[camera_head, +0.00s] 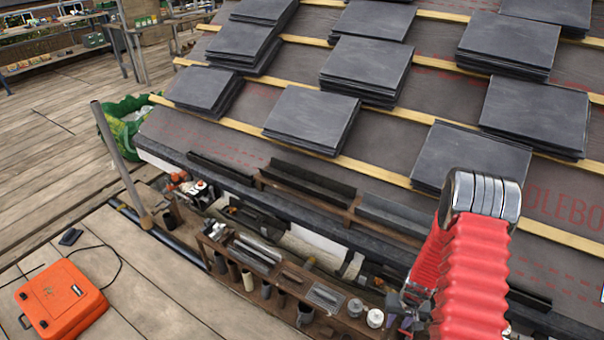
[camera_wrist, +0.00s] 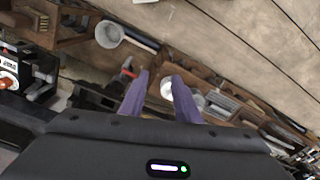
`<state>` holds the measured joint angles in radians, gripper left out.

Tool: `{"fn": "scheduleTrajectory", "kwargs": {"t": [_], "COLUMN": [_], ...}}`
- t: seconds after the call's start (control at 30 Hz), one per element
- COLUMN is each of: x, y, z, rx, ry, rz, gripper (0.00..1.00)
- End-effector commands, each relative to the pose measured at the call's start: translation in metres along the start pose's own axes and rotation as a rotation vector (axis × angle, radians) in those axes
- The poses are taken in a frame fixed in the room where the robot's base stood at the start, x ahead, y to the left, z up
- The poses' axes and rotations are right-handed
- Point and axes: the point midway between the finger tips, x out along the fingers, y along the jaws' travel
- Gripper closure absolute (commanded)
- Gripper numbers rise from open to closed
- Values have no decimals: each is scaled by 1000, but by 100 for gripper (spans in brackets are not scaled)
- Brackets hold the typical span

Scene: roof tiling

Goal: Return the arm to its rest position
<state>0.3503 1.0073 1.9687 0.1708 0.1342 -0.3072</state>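My arm shows at the lower right of the head view, with a red ribbed sleeve (camera_head: 470,275) and a silver joint at its top. It stands in front of the roof's lower edge, bent down towards the tool bench. In the wrist view my gripper (camera_wrist: 160,76) has two purple fingers with a gap between them. Nothing is held between them. Behind the gap lie a white round pot (camera_wrist: 167,88) and the brown bench, apart from the fingers as far as I can tell.
Stacks of grey slates (camera_head: 312,117) lie on the sloped roof with wooden battens (camera_head: 380,174). A tool bench (camera_head: 283,285) with tins and tools runs below the eave, close to my arm. An orange case (camera_head: 62,300) lies on the plank deck (camera_head: 50,175), which is mostly clear.

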Motion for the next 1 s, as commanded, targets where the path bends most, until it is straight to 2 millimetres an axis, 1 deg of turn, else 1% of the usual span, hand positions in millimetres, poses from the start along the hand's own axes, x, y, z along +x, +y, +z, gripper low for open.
{"fn": "scheduleTrajectory", "kwargs": {"t": [0.03, 0.43, 0.67, 0.8, 1.0], "x": [-16, -118, -173, -206, -249], "y": [-4, -32, -46, -54, -64], "z": [-2, 11, 24, 35, 52], "rx": [0, 15, 18, 17, 12], "ry": [-4, -65, -88, -96, -103], "rz": [-4, -30, -33, -32, -28], "gripper": [70, 70, 70, 70, 70]}}
